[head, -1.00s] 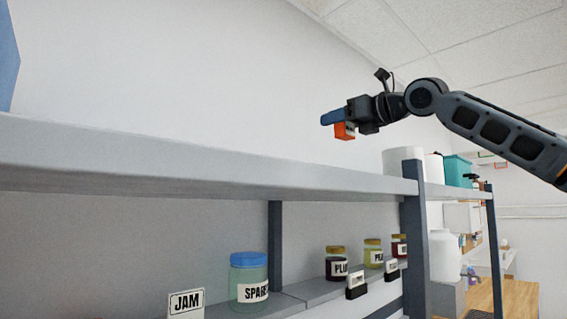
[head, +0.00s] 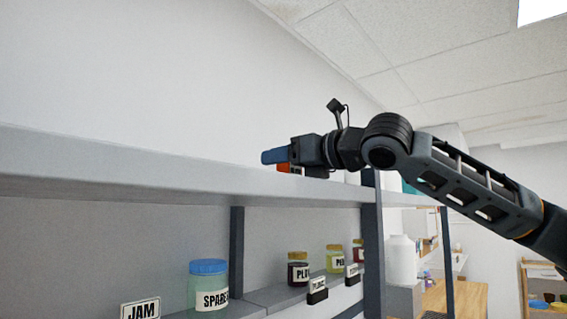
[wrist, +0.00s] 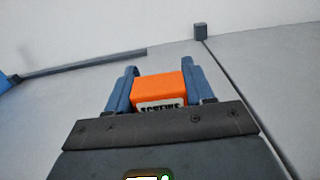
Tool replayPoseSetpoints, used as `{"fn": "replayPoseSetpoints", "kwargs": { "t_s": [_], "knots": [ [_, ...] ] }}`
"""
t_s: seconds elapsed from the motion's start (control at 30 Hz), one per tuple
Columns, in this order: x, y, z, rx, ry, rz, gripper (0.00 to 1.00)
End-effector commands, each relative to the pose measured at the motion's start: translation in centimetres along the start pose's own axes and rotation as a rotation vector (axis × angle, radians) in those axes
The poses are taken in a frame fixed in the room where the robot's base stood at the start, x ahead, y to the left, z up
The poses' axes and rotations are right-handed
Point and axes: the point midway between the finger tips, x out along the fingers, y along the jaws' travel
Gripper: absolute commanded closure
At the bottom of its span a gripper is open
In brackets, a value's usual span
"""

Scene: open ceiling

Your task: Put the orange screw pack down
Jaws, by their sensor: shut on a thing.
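The orange screw pack (wrist: 158,90) is between the two blue fingers of my gripper (wrist: 160,82) in the wrist view, its label partly hidden by the gripper body. My gripper is shut on it. In the head view, my gripper (head: 277,156) is just above the grey top shelf (head: 180,172), with only a little of the orange pack (head: 284,168) showing below the blue finger. The shelf's front edge hides the pack's underside, so I cannot tell whether it touches the shelf.
A dark shelf post (head: 372,240) stands to the right. The top shelf's visible left stretch looks clear.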

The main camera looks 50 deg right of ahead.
Motion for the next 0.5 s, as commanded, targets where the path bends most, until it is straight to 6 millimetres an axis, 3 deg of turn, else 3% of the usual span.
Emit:
{"fn": "replayPoseSetpoints", "kwargs": {
  "t_s": [0.47, 0.5],
  "knots": [
    [-0.02, 0.01, -1.42, 0.0, -0.001, 0.0, 0.81],
    [-0.01, 0.01, -1.34, 0.0, -0.001, 0.0, 0.45]
  ]
}}
